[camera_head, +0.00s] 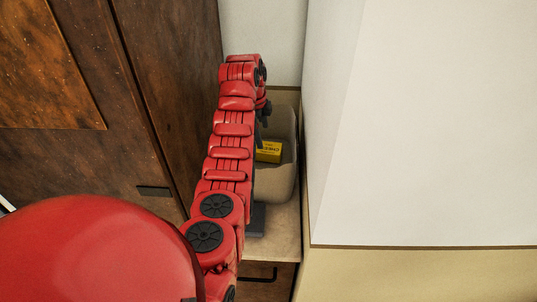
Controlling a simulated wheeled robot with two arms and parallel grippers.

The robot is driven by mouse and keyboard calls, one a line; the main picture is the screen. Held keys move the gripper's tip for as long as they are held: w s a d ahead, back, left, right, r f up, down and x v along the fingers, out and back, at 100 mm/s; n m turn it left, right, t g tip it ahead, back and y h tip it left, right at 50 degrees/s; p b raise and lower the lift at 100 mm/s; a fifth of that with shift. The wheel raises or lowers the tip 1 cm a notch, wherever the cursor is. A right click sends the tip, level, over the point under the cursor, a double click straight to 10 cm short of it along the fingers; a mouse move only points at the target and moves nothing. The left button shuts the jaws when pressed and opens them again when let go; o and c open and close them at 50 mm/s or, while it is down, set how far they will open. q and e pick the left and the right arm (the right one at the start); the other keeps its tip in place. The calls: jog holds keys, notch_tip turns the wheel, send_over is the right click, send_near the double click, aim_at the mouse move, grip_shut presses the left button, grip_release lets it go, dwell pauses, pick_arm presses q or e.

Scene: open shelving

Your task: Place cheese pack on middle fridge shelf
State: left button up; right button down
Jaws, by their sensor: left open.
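A yellow cheese pack (269,151) with dark lettering lies inside a beige open container (281,186) on a narrow counter. My left arm reaches in from the lower left and covers the container's left side. My left gripper (264,117) is open above the back part of the container, a little behind the pack. The gap between its fingers is hard to see at this angle. The pack appears apart from the gripper. My right gripper is not in view. No fridge shelf shows.
Tall brown panels (155,90) with a dark handle (154,191) stand left of my arm. A white wall (420,120) bounds the counter on the right.

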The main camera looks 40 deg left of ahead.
aim_at(268, 147)
pick_arm(q)
jog(key=shift+w+f, duration=0.1)
jog(key=shift+f, duration=0.65)
jog(key=shift+w+d+f+p, duration=0.1)
jog(key=shift+d+f+p, duration=0.2)
jog(key=shift+f+p, duration=0.2)
jog(key=f, duration=0.1)
jog(key=f+p, duration=0.1)
jog(key=d+f, duration=0.1)
jog(key=shift+w+f+p, duration=0.2)
jog(key=shift+w+p, duration=0.1)
jog(key=shift+p, duration=0.05)
jog(key=shift+w+a+f, duration=0.1)
jog(key=shift+f, duration=0.25)
jog(key=c, duration=1.5)
jog(key=shift+r+b, duration=0.3)
jog(key=shift+r, duration=0.3)
notch_tip(268, 147, up, 17)
jog(key=b, duration=0.3)
jog(key=shift+f+b, duration=0.1)
jog(key=shift+b, duration=0.2)
